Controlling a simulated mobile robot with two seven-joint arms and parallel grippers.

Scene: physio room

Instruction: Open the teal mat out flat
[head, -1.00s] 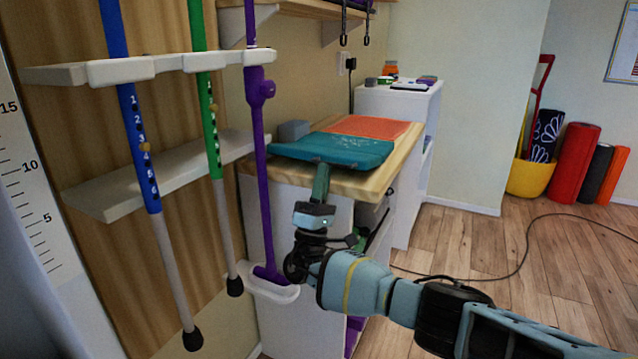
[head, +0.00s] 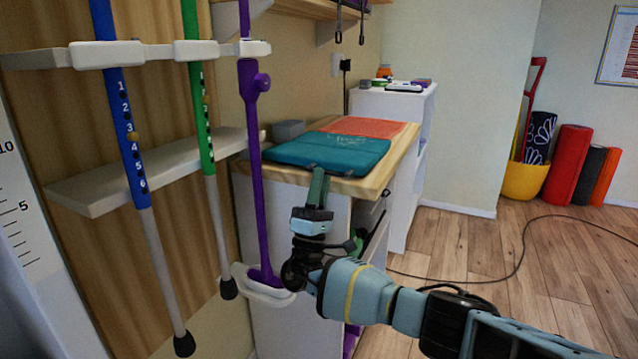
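The teal mat (head: 330,150) lies on the wooden top of a white cabinet, with its near edge close to the top's front edge. It looks nearly flat, with faint white marks on its far part. An orange panel (head: 368,127) lies flat directly behind it; I cannot tell whether it is part of the mat. My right gripper (head: 318,174) reaches up from the front, and its narrow fingers meet the middle of the mat's near edge. They look shut on that edge, though the fingertips are small here. My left gripper is not in view.
The wooden top (head: 385,167) has a bare strip at its right. A grey block (head: 289,130) sits at its back left. A purple crutch (head: 254,170) stands close to the left of my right gripper, beside green and blue ones. Open floor lies right.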

